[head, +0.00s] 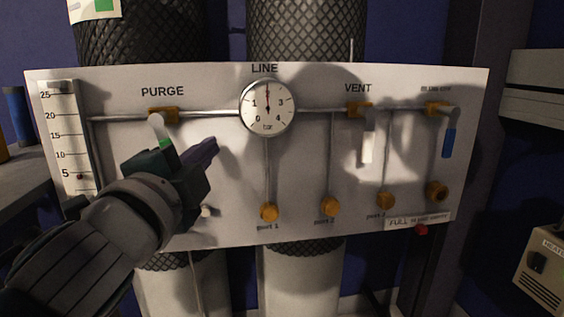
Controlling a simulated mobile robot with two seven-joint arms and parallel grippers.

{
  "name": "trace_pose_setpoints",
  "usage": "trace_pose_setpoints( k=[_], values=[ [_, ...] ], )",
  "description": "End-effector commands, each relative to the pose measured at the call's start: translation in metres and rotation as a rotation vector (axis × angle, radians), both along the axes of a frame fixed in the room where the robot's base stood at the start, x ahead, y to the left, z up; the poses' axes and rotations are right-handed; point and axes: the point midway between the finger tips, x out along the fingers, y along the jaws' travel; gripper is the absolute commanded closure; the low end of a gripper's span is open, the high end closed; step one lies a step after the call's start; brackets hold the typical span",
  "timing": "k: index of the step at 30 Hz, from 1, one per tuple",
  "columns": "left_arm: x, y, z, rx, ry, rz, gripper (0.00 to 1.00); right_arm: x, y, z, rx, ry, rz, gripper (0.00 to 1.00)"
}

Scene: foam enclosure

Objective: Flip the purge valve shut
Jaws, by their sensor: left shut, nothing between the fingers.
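The purge valve (165,116) is a brass body on the horizontal pipe under the PURGE label, on the white panel. Its pale lever (157,126) hangs downward from the body, with a green part showing below. The rest of the lever is hidden behind my left gripper. My left gripper (208,148) is shut and empty, just below and right of the valve, with its fingers pointing right. It overlaps the lever in the picture; I cannot tell whether they touch. My right gripper is not in view.
A LINE gauge (267,107) sits right of the valve, its needle pointing up. The vent valve (360,110) has a white lever hanging down; another valve at the right has a blue lever (449,142). Several brass knobs line the lower panel (300,160). A scale (63,130) is at the left.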

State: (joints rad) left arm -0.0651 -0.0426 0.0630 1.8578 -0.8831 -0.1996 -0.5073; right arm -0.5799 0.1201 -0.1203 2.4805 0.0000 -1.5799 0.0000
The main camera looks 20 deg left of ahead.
Motion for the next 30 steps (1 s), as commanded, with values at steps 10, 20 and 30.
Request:
trace_pose_setpoints(
  k=[10,20,30],
  values=[
    [-0.009,0.031,-0.009,0.0,0.002,0.001,1.0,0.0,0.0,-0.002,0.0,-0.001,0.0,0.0],
    [-0.012,0.035,-0.01,-0.001,0.001,0.0,1.0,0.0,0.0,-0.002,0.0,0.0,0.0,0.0],
    [-0.017,0.043,-0.007,0.151,0.097,0.0,1.0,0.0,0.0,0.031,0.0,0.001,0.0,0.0]
  ],
)
